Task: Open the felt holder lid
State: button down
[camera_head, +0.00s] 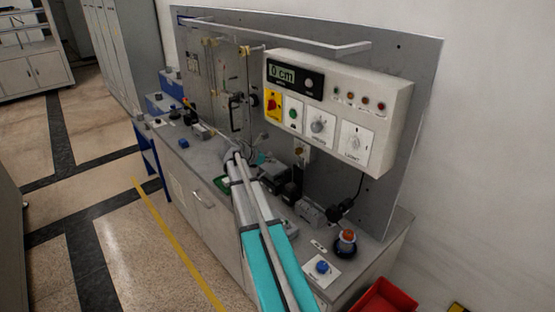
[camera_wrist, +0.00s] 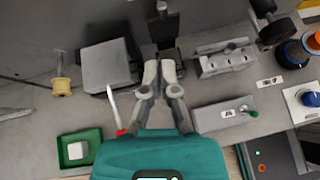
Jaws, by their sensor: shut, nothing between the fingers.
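My gripper (camera_wrist: 160,72) is shut and empty in the wrist view, low over the grey bench. A dark upright fixture (camera_wrist: 164,28) stands just beyond its fingertips. A grey box (camera_wrist: 108,65) sits to the left of the fingers. No part is clearly marked as the felt holder or its lid, so I cannot tell which one it is. In the head view, my arm reaches over the bench and its far end is small and partly hidden, so contact there cannot be told.
A control panel (camera_head: 338,110) overhangs the bench.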

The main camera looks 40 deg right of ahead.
jog(key=shift+r+p+v, duration=0.2)
jog(key=shift+p+v, duration=0.35)
jog(key=shift+v, duration=0.6)
jog(key=s+a+f+m+y, duration=0.3)
jog(key=s+a+m+y, duration=0.1)
jog(key=a, duration=1)
jog(key=s+a+f+m+t+y, duration=0.1)
jog(key=s+a+f+m+y, duration=0.2)
jog(key=a, duration=1.1)
jog(key=s+a+f+m+t+y, duration=0.1)
jog(key=s+a+f+m+y, duration=0.2)
jog(key=s+a+m, duration=0.5)
jog(key=a+y, duration=0.1)
jog(key=a, duration=0.6)
jog(key=shift+s+y, duration=0.3)
jog(key=shift+s, duration=0.05)
jog(key=shift+d, duration=0.2)
